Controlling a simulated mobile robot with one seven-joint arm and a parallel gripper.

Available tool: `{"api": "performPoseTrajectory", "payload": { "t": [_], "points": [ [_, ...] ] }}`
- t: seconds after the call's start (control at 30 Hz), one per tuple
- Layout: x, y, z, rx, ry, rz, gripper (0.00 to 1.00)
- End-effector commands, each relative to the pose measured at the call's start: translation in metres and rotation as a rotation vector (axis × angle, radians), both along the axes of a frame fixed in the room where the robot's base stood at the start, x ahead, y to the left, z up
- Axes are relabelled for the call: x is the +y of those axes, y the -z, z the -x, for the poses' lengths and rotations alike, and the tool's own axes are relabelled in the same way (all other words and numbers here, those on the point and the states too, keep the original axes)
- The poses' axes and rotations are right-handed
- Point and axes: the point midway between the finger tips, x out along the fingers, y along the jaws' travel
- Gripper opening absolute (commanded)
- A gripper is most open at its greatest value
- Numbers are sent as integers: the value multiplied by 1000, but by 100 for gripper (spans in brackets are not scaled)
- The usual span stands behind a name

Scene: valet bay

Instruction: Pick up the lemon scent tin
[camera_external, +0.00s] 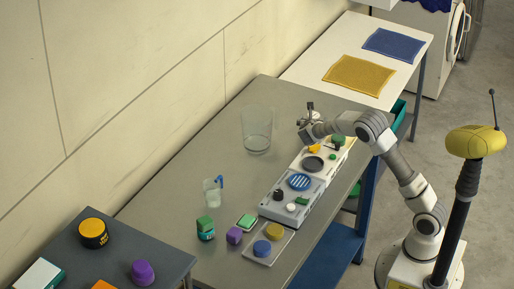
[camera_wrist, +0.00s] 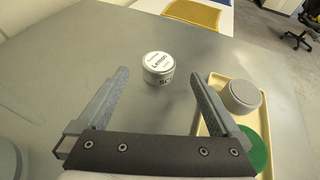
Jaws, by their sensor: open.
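The lemon scent tin (camera_wrist: 158,68) is a small round white tin with dark lettering that reads "Lemon". In the wrist view it stands upright on the grey table, just beyond and between my fingertips, and nothing is between the jaws. My gripper (camera_wrist: 160,80) is open, with one finger on each side of the picture. In the external view my gripper (camera_external: 306,120) hangs low over the far part of the table, and I cannot make out the tin there.
A cream tray (camera_wrist: 207,128) with a grey round piece (camera_wrist: 241,96) and a green disc (camera_wrist: 256,150) lies close to my right finger. A clear glass vessel (camera_external: 257,130) stands left of my gripper. Yellow (camera_external: 358,76) and blue (camera_external: 393,44) cloths lie on the white table beyond.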

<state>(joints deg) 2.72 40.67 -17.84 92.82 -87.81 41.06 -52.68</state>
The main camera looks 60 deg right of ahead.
Motion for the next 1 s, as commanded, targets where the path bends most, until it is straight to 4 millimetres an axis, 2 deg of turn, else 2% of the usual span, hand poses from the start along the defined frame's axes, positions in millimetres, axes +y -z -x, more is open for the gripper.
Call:
{"api": "performPoseTrajectory", "payload": {
  "t": [0.1,0.33,0.6,0.9,1.0],
  "points": [
    [-14,7,-5,0,2,1,100],
    [-28,15,-10,-1,1,0,100],
    [-58,32,-22,-2,1,-1,100],
    [-63,32,-24,-1,-1,0,100],
    [-63,32,-24,-1,-1,0,84]
  ]
}}
